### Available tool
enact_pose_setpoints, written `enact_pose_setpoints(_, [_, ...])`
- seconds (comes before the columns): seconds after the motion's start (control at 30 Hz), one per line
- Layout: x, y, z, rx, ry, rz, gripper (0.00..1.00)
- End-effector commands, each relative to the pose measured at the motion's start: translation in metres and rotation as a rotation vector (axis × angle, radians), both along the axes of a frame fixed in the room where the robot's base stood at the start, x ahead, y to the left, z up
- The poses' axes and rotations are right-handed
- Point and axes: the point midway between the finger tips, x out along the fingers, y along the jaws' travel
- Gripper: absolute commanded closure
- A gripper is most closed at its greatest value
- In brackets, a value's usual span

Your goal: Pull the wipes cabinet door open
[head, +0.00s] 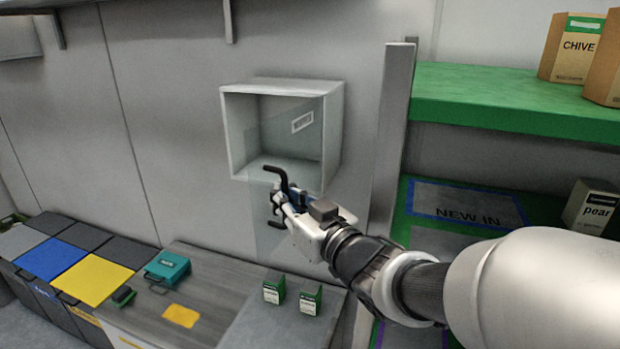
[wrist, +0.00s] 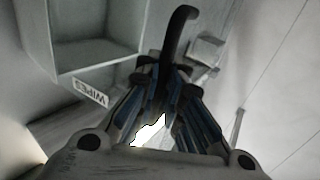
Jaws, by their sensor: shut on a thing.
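The wipes cabinet (head: 226,135) is a pale open-fronted box on the wall in the head view. Its inside looks empty. Its clear door (head: 265,232) stands swung out from the box, reaching below it toward the camera. A small WIPES label (head: 302,121) shows at the upper right; it also shows in the wrist view (wrist: 90,92), upside down. The black door handle (head: 285,180) is near the door's free edge. My gripper (head: 281,200) is shut on the handle, whose curved end rises past the fingers in the wrist view (wrist: 180,35). The fingers hide the handle's middle.
A counter below holds a teal case (head: 167,268), a yellow sheet (head: 181,316) and two small green-and-white packs (head: 274,291). Dark, blue and yellow bin lids (head: 96,275) are at left. A grey post (head: 388,150) and green shelf (head: 500,95) with boxes stand close at right.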

Motion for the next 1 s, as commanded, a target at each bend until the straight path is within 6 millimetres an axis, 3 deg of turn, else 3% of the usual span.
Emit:
enact_pose_setpoints(0.27, [-0.0009,0.0009,0.0,0.002,0.0,0.003,1.0])
enact_pose_setpoints(0.3, [-0.0009,0.0009,0.0,0.002,0.0,0.003,0.92])
enact_pose_setpoints(0.63, [-0.0004,0.0005,-0.0001,0.0,0.0,0.002,0.7])
enact_pose_setpoints(1.0, [-0.0041,-0.0032,0.0006,0.0,-0.001,0.0,0.7])
